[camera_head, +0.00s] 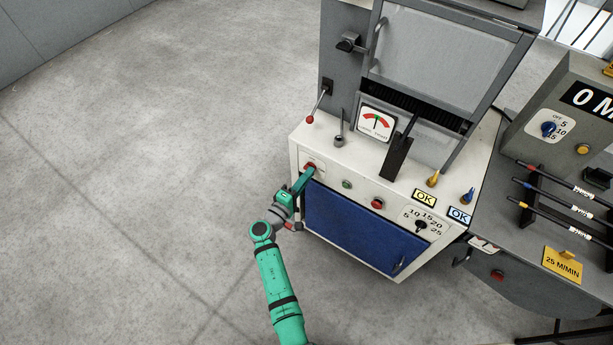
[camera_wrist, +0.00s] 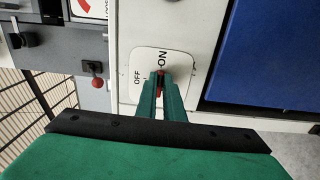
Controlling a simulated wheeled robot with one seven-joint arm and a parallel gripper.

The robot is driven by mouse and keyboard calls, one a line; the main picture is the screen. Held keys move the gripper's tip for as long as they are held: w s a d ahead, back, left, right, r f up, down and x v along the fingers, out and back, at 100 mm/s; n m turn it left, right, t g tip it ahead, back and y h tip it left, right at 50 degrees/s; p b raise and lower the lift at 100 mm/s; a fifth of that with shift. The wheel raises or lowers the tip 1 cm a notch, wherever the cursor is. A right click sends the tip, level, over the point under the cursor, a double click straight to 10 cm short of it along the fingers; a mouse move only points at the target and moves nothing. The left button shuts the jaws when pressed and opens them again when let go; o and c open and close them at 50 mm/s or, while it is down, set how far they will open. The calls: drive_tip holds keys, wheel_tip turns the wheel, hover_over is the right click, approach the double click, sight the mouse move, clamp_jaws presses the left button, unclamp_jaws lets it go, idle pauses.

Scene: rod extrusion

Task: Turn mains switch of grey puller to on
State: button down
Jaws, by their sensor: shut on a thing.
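The puller (camera_head: 350,182) is a grey and white cabinet with a blue door, in the middle of the head view. Its mains switch (camera_head: 309,167) is a red handle at the front panel's left end. In the wrist view the red handle (camera_wrist: 160,75) shows between my fingertips, on a white plate (camera_wrist: 150,60) marked ON and OFF. The visible handle lines up roughly with the ON mark; the fingers hide much of it. My gripper (camera_head: 304,176) is shut on the handle, and its green fingers (camera_wrist: 160,83) reach the plate.
A green button (camera_head: 346,184), a red button (camera_head: 377,203) and a black dial (camera_head: 420,227) sit right of the switch. A red-knobbed lever (camera_head: 310,119) stands above. A grey bench is at the right. Open floor (camera_head: 130,180) lies left.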

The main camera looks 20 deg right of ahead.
drive_tip(key=c, duration=1.9)
unclamp_jaws()
drive_tip(key=shift+o, duration=0.2)
drive_tip(key=v, duration=1.1)
drive_tip(key=shift+d+f, duration=0.1)
